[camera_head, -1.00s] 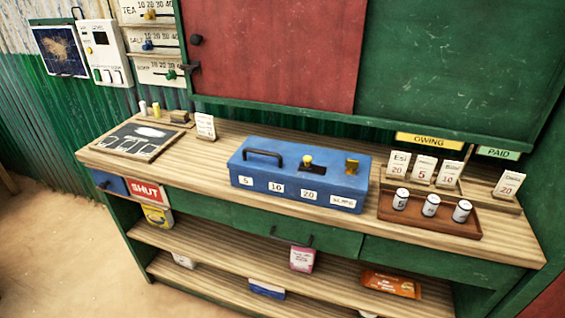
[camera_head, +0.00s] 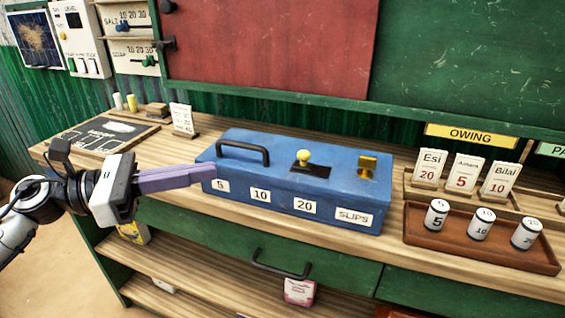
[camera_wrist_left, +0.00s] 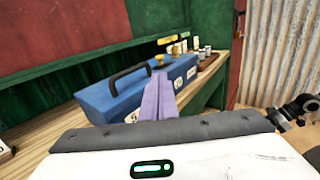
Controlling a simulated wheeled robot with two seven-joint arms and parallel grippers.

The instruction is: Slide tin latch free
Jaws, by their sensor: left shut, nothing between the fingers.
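The blue tin (camera_head: 265,188) stands shut on the wooden counter; it also shows in the left wrist view (camera_wrist_left: 125,98). On its lid are a black handle (camera_head: 243,148), a yellow knob (camera_head: 303,157) at a dark slot, and a brass piece (camera_head: 367,166) at the right end. The knob sits towards the slot's left end. Which part is the latch is not marked. My left gripper (camera_head: 212,173) is shut and empty, its purple fingers pointing right in front of the tin's left end. I cannot tell whether they touch it. My right gripper's fingers are not seen.
A brown tray (camera_head: 480,250) with three white cylinders stands right of the tin, with price cards behind it. A small slate (camera_head: 105,136) and a white card (camera_head: 182,119) are at the left. A drawer handle (camera_head: 282,268) juts out below the counter.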

